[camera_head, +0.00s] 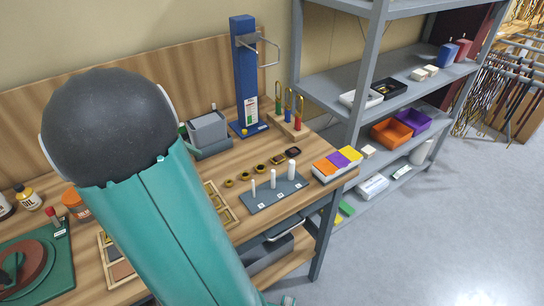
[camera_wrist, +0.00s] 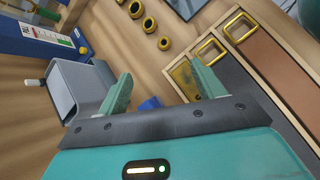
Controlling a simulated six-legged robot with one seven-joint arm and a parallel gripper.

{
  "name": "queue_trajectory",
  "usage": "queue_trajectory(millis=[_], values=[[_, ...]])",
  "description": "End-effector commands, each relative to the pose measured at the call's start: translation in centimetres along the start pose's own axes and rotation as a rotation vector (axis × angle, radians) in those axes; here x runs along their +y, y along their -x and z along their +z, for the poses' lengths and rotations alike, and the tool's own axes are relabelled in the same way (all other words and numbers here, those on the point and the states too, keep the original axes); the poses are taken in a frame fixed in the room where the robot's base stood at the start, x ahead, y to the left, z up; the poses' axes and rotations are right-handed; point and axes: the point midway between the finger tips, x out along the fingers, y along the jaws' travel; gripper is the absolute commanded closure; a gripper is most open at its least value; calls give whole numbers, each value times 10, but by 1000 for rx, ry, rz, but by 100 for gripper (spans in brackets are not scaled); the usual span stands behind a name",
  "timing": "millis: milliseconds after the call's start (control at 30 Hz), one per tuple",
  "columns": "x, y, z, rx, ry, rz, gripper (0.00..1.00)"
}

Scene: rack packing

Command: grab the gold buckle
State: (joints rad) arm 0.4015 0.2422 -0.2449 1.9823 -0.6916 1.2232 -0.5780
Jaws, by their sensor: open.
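Gold square frames that look like buckles lie at the wooden tray (camera_wrist: 300,58) in the wrist view. One gold frame (camera_wrist: 240,27) is at the upper right, a second gold frame (camera_wrist: 210,48) is nearer my gripper, and another gold piece (camera_wrist: 181,75) is partly hidden by my right finger. I cannot tell which of them is the named buckle. My gripper (camera_wrist: 161,75) is open and empty, with its right finger close to the nearest gold piece. In the head view my arm hides my gripper and part of the wooden tray (camera_head: 219,205).
Several yellow and black rings (camera_wrist: 149,24) lie beyond my fingers. A grey bin (camera_wrist: 72,92) is close to my left finger, and a blue piece (camera_wrist: 150,103) shows between the fingers. A grey peg board (camera_head: 270,194) stands right of the tray.

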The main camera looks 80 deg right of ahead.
Motion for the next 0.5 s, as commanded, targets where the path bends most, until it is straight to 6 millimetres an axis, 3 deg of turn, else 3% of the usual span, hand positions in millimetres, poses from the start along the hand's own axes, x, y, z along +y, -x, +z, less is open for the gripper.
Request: queue_trajectory(millis=[33, 300, 500], values=[[10, -16, 3, -54, 22, -10, 32], [56, -86, 28, -313, 161, -51, 32], [76, -121, 43, -444, 241, -83, 32]])
